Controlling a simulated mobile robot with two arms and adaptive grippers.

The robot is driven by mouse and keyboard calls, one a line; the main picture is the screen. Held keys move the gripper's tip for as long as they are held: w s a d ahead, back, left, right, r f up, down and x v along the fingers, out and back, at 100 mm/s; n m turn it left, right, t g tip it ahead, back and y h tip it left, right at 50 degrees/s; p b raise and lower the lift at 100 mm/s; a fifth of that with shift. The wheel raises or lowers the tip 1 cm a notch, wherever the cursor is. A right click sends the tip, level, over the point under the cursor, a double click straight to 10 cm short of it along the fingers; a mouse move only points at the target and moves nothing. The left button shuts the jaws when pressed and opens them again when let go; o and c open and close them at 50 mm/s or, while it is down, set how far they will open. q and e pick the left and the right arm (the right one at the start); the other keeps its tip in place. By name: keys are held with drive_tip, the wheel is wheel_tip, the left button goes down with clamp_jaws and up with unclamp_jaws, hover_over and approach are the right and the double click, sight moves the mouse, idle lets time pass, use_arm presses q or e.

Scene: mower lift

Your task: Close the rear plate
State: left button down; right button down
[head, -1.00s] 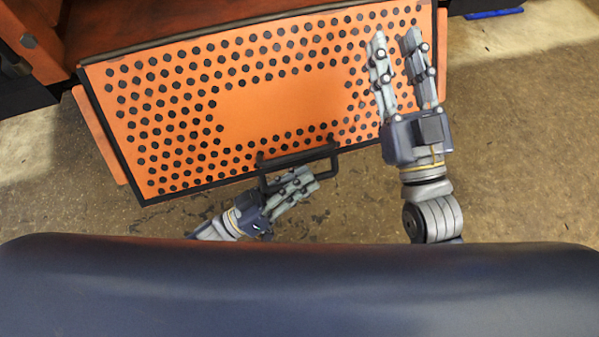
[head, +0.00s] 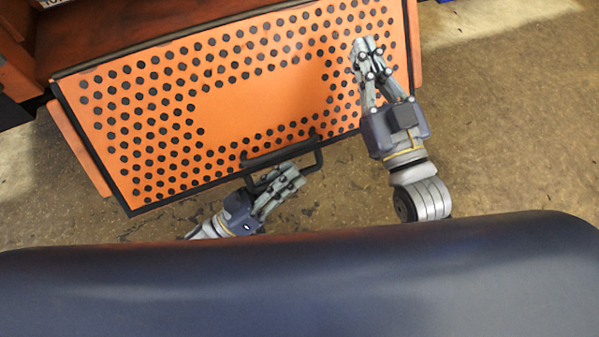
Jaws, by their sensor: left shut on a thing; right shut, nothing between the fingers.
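The rear plate (head: 255,106) is an orange panel with black dots and a dark border, seen from above in the head view. It slopes out from an orange and dark frame at the top. A black bar handle (head: 318,158) sits on its lower edge. My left gripper (head: 287,178) is shut on the handle, below the plate's lower edge. My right gripper (head: 363,46) is shut and empty, over the right part of the plate. I cannot tell whether it touches the plate.
My dark blue body fills the bottom of the view. Bare brown floor (head: 500,120) lies to the right, with more floor at the left. The machine's reddish interior (head: 130,28) shows behind the plate's upper edge.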

use_arm(q)
drive_tip(key=shift+s+f, duration=0.1)
use_arm(e)
drive_tip(key=shift+n, duration=0.7)
drive_tip(key=d+f, duration=0.2)
drive_tip(key=w+d+f, duration=0.1)
drive_tip(key=d+f, duration=0.3)
drive_tip(key=d, duration=0.1)
drive_tip(key=shift+w+f, duration=0.2)
drive_tip(key=shift+w, duration=0.15)
drive_tip(key=w+d+f+y, duration=0.1)
drive_tip(key=w+d+f, duration=0.15)
drive_tip(key=d, duration=0.95)
drive_tip(key=s+d+f+m, duration=0.1)
drive_tip(key=d+f+m, duration=0.3)
drive_tip(key=f+m, duration=1.05)
drive_tip(key=s+a+f+m, duration=0.3)
drive_tip(key=s+a+m, duration=0.35)
drive_tip(key=a, duration=0.25)
drive_tip(key=s+a+f+m+t, duration=0.1)
drive_tip(key=s+a+f+m, duration=0.3)
drive_tip(key=a+m, duration=0.45)
drive_tip(key=s+a+f+m, duration=0.3)
drive_tip(key=s+a+m, duration=0.4)
drive_tip(key=a, duration=0.3)
drive_tip(key=w+a+r, duration=0.2)
drive_tip(key=w+r, duration=0.4)
drive_tip(key=r, duration=0.1)
drive_tip(key=shift+w+a+r+y, duration=0.2)
drive_tip(key=shift+a+y, duration=0.1)
